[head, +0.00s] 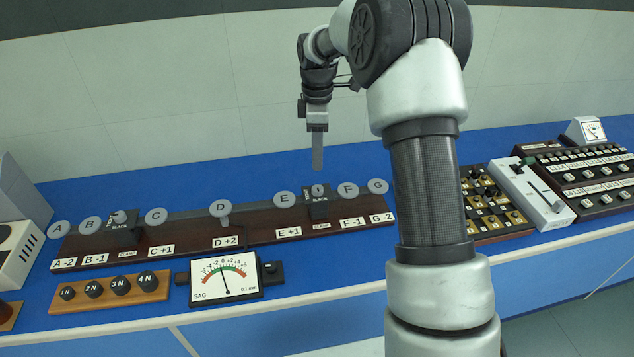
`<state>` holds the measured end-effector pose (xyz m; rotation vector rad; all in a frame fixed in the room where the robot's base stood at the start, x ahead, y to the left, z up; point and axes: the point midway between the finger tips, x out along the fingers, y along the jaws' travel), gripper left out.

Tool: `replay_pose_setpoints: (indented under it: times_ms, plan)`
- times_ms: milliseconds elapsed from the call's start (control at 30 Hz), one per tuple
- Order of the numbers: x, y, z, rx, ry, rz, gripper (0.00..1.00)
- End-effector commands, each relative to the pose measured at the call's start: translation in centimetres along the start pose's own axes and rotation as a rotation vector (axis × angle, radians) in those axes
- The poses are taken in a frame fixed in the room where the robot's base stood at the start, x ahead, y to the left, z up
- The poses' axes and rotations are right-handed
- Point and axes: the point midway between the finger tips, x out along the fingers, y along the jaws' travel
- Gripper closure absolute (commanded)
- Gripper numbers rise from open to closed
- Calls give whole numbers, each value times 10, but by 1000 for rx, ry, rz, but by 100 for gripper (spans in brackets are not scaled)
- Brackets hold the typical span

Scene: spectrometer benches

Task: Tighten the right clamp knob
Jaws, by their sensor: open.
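The right clamp (318,208) is a small black block on the dark wooden rail (265,238), between the grey discs E and F. A small round knob (318,190) shows at its top. My gripper (317,163) is above and behind the right clamp in the picture, pointing down, with a clear gap to the knob. It is seen edge-on, so its fingers overlap; it is open and empty. A similar left clamp (122,236) stands on the rail between discs B and C.
Grey lettered discs, such as D (220,208), line the rail. In front are a dial gauge (225,278) marked SAG and a wooden block with numbered weights (62,306). Control boxes (530,192) stand at the right. Blue bench (330,262) shows bare in front.

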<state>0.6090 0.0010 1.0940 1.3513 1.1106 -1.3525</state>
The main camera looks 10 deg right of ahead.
Motion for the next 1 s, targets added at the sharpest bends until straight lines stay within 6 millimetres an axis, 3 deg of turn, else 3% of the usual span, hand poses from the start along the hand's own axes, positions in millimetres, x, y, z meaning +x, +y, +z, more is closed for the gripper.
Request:
replay_pose_setpoints:
  times_ms: [300, 500, 933, 1000]
  plan:
    - [70, -1, -1, 0, 0, -3, 57]
    - [98, 0, 0, 1, 0, -1, 57]
    - [110, 0, 0, 1, 0, 1, 57]
    - [110, 0, 0, 1, 0, 1, 65]
